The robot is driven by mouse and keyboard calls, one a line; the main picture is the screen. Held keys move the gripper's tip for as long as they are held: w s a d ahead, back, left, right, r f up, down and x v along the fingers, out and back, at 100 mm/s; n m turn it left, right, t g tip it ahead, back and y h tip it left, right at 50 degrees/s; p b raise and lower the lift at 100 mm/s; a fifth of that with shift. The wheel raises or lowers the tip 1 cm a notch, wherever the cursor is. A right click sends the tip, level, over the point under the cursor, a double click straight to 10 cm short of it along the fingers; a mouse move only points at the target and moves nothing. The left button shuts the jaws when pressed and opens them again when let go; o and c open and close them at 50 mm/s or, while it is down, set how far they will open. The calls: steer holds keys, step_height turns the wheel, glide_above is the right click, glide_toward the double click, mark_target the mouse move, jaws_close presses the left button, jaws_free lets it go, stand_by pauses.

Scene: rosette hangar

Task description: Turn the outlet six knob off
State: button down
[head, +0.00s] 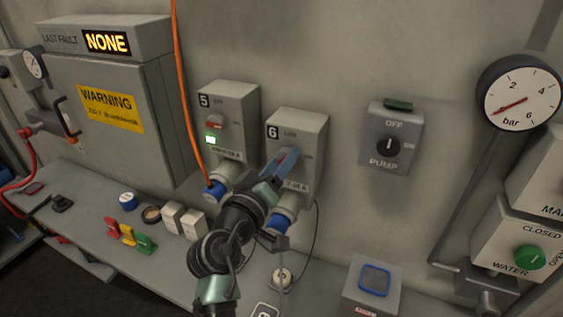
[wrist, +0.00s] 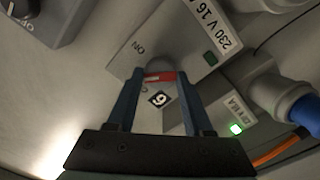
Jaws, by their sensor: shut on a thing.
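The outlet six box (head: 302,124), grey with a "6" label, is on the wall at the centre of the head view. My gripper (head: 287,160) reaches up to its front and covers its knob there. The small green lamp (wrist: 210,58) on this box looks dark. The knob's exact angle is hard to tell.
The outlet five box (head: 228,108) stands close on the left, its green lamp lit, with an orange cable (head: 184,90) running to it. A blue plug (head: 277,222) sits below outlet six. The pump switch (head: 389,145) is right, with bare wall between.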

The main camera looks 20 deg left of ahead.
steer(key=shift+f+n+p, duration=0.1)
steer(key=shift+n+p, duration=0.8)
steer(key=shift+n, duration=2.9)
steer(key=shift+c, duration=1.5)
jaws_free()
